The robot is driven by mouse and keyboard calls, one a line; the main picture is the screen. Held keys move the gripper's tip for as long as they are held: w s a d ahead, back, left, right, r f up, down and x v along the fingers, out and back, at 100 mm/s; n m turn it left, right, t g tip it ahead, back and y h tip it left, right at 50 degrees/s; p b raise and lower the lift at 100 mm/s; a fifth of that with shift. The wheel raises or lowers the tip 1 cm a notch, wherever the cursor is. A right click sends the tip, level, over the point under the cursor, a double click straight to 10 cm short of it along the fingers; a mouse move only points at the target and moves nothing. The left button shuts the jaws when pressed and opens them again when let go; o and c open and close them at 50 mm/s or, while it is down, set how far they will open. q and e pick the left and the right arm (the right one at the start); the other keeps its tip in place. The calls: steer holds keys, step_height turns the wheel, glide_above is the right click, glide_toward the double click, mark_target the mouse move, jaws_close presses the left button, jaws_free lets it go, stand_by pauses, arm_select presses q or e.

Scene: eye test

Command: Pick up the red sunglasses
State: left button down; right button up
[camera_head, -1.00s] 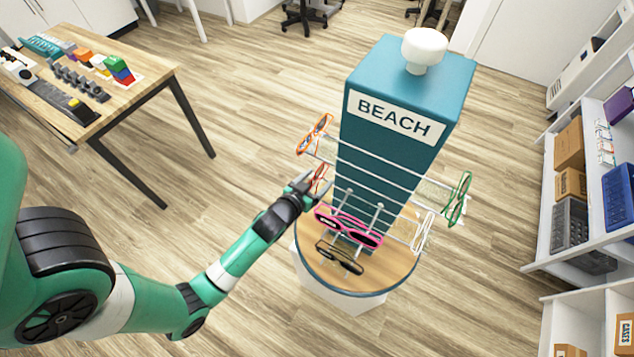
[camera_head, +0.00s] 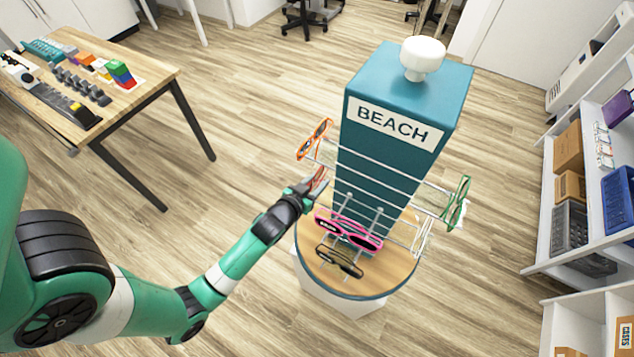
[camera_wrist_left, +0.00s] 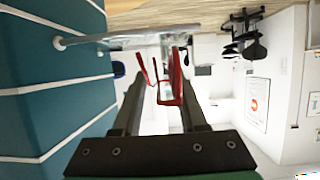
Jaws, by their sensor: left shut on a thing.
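The red sunglasses (camera_head: 319,178) are at the left side of the teal display stand (camera_head: 385,150), near the ends of its rods. My left gripper (camera_head: 311,187) is there, shut on the red sunglasses. In the left wrist view the red sunglasses (camera_wrist_left: 171,92) show between the two dark fingers of my left gripper (camera_wrist_left: 162,85). A grey rod (camera_wrist_left: 125,36) of the stand crosses just beyond them. I cannot tell whether the sunglasses still touch the rod. My right gripper is not in view.
Orange sunglasses (camera_head: 315,138) hang just above my gripper, and pink ones (camera_head: 348,232) close below right. Black sunglasses (camera_head: 340,261) are lower; green ones (camera_head: 456,203) hang at the right. A table (camera_head: 150,75) stands at the left, shelves (camera_head: 545,235) at the right. Floor between is clear.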

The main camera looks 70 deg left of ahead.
arm_select(q)
steer(key=s+a+r+p, duration=0.3)
steer(key=s+r+p, duration=0.2)
steer(key=s+r, duration=0.7)
steer(key=shift+s, duration=0.85)
